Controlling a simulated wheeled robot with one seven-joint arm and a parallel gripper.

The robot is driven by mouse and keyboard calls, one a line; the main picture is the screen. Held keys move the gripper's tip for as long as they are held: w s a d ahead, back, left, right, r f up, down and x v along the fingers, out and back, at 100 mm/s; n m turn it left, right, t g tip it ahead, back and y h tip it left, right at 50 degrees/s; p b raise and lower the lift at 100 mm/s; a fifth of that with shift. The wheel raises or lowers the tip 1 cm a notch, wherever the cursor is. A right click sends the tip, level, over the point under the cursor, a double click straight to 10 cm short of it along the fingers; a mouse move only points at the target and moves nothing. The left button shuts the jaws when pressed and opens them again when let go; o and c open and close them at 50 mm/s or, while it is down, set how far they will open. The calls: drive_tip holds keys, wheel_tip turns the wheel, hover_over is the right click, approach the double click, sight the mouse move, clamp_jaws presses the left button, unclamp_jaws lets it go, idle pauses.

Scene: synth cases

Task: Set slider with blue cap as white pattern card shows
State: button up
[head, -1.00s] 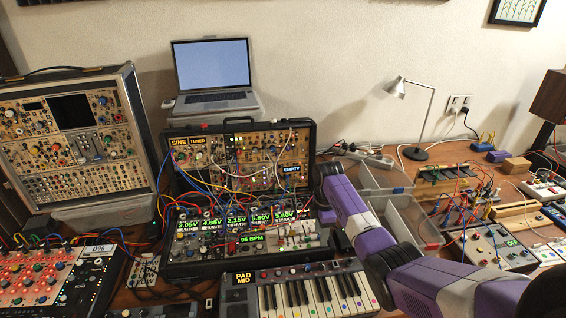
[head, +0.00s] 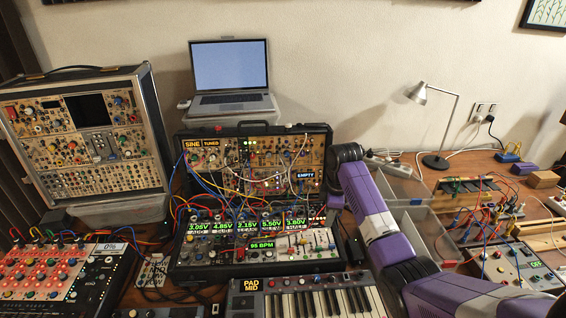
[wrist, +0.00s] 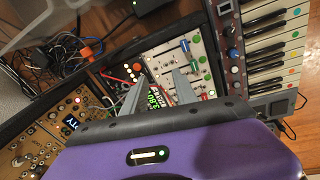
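In the wrist view, a pale slider panel (wrist: 168,62) lies just beyond my gripper. A blue cap (wrist: 184,45) sits on one of its sliders, with a green-looking cap (wrist: 195,66) beside it. My gripper (wrist: 156,80) is open, its two grey fingers apart over the near side of the panel, with nothing held between them. The same slider panel (head: 292,241) shows in the head view at the lower right of the open synth case (head: 327,150). In the head view my wrist hangs beside the case's right edge.
Patch cables (head: 232,172) loop across the case. A keyboard (head: 310,303) stands in front of it, a laptop (head: 230,65) behind, and a red-panelled unit (head: 40,274) at left. Clear trays (head: 408,190) and a lamp (head: 437,160) are to the right.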

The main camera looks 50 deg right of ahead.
drive_tip(key=w+a+r+m+t+h+b, duration=0.1)
drive_tip(key=w+r+m+t+h, duration=0.4)
drive_tip(key=w+r, duration=1)
drive_tip(key=shift+w+a+m+t+b, duration=0.4)
drive_tip(key=shift+w+m+t+b, duration=0.85)
drive_tip(key=shift+t, duration=1.65)
drive_tip(key=shift+s+f+m+p, duration=0.1)
drive_tip(key=shift+s+m+p, duration=0.15)
drive_tip(key=shift+p, duration=0.15)
